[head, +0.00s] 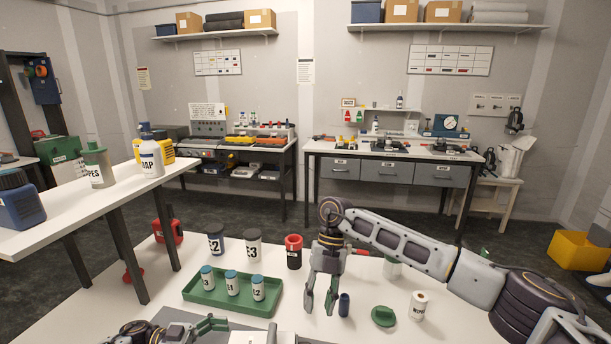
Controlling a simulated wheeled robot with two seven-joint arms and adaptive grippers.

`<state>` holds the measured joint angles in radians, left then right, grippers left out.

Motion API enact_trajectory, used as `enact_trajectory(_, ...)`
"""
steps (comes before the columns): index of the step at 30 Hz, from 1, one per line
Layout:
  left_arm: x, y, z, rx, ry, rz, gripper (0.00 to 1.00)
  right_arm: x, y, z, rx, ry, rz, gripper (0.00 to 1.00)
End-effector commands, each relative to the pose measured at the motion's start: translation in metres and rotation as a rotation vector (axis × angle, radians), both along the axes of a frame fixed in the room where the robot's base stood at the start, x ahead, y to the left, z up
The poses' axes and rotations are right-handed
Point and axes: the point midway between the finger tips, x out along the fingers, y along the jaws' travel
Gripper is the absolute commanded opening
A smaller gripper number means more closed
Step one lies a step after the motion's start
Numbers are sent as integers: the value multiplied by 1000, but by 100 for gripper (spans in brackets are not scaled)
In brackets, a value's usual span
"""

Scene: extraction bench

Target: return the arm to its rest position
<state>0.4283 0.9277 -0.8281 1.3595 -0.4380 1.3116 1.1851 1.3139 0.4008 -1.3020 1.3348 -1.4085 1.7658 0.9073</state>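My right arm reaches in from the right, and its gripper (320,304) points down over the white bench (365,332). Its two green-tipped fingers are apart with nothing between them. A small dark blue cylinder (344,305) stands just right of the fingers; I cannot tell whether they touch. My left gripper (208,326) shows only partly at the bottom edge, with green fingers low over a grey surface. The cut-off view does not show how far its fingers are apart.
A green tray (204,298) holds several blue-capped vials. Behind it stand canisters C2 (216,239) and C3 (253,245) and a red-and-black container (293,252). A green lid (383,316) and a white labelled roll (418,305) lie near my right arm.

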Motion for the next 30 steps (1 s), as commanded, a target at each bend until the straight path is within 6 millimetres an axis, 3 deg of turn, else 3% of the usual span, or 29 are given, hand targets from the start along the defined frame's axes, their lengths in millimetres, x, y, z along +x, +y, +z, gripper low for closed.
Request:
enact_trajectory(19, 0, 0, 63, 0, 0, 0, 97, 0, 0, 63, 0, 0, 0, 34)
enact_trajectory(30, 0, 0, 78, 0, 0, 0, 97, 0, 0, 78, 0, 0, 0, 34)
